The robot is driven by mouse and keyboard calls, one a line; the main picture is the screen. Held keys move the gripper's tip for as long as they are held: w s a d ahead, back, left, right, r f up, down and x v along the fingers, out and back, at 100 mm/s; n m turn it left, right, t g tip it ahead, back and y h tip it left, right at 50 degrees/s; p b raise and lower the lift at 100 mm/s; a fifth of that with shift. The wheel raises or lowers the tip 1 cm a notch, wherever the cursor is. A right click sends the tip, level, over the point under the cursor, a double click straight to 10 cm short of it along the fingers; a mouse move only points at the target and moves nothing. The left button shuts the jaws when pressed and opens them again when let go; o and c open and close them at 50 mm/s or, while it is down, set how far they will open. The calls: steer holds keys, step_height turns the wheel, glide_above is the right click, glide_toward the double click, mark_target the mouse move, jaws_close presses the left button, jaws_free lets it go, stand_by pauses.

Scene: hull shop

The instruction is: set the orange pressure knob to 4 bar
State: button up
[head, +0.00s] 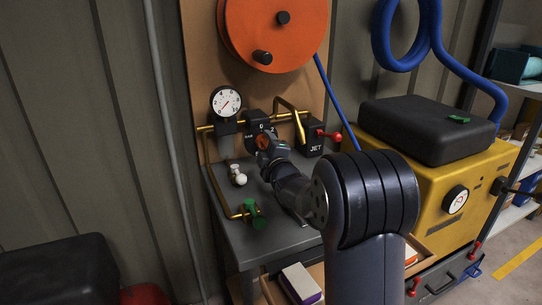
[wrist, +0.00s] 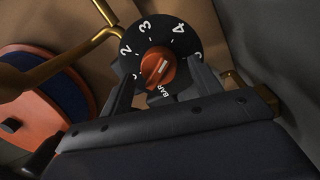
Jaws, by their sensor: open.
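The orange pressure knob (wrist: 157,68) sits at the centre of a black dial (wrist: 133,36) with white numbers and the word BAR, seen close up in the wrist view. My gripper (wrist: 160,76) is open, with one finger on each side of the knob. Contact cannot be made out. In the head view the knob (head: 263,143) is partly hidden by my gripper (head: 269,151).
A round white gauge (head: 226,102) with a red needle stands left of the dial on brass pipes. A red-handled JET valve (head: 328,135) is close on the right. A green valve (head: 250,207) and white knob (head: 241,180) stand below. An orange reel (head: 272,35) hangs above.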

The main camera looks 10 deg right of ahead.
steer(key=s, duration=0.6)
steer(key=s+d, duration=0.1)
steer(key=s, duration=0.3)
steer(key=shift+f+p, duration=0.2)
steer(key=shift+p, duration=0.1)
steer(key=w, duration=0.7)
steer(key=w+a, duration=0.1)
steer(key=w, duration=0.2)
steer(key=shift+w+r+b, duration=0.25)
steer(key=shift+w+b, duration=0.05)
steer(key=shift+w, duration=0.05)
steer(key=shift+s, duration=0.1)
